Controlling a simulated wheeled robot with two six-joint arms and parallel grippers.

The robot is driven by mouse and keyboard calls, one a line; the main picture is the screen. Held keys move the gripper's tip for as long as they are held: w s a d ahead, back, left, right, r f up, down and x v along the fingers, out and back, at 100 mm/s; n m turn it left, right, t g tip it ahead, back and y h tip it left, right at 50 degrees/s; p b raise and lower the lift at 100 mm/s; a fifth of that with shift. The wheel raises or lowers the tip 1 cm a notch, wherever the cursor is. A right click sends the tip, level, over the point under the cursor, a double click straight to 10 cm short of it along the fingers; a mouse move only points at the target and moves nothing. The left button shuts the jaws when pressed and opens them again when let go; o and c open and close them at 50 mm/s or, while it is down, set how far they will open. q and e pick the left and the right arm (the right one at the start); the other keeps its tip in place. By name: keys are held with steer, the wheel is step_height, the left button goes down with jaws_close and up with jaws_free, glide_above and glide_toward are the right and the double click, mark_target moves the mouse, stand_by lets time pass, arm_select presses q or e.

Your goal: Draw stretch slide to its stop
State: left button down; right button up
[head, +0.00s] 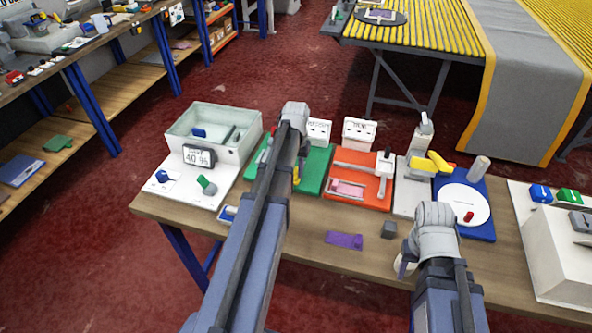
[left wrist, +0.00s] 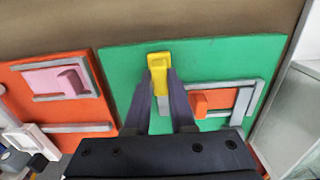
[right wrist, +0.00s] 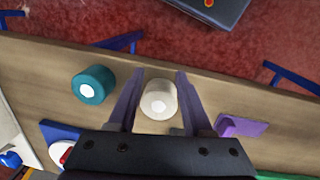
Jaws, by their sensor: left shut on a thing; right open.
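In the left wrist view, a green board (left wrist: 225,60) carries a yellow upright handle (left wrist: 158,60). A grey strip (left wrist: 163,122) shows below the handle, and an orange block (left wrist: 212,101) sits in a grey frame to its right. My left gripper (left wrist: 161,76) is shut on the yellow handle. In the head view my left arm covers much of the green board (head: 315,168), and the yellow handle (head: 296,175) shows just beside the arm. My right gripper (right wrist: 158,82) is open, with a cream-coloured roll (right wrist: 158,100) between its fingers in that view; whether it touches is unclear.
An orange board (head: 357,187) with a pink patch stands right of the green one. A bin (head: 213,130) stands left.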

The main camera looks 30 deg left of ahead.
arm_select(q)
steer(key=d, duration=0.2)
steer(key=w+d, duration=0.1)
steer(key=d, duration=0.3)
steer(key=shift+w, duration=0.25)
steer(key=shift+d, duration=0.1)
steer(key=c, duration=0.8)
jaws_free()
steer(key=shift+d, duration=0.15)
steer(key=shift+o, duration=0.2)
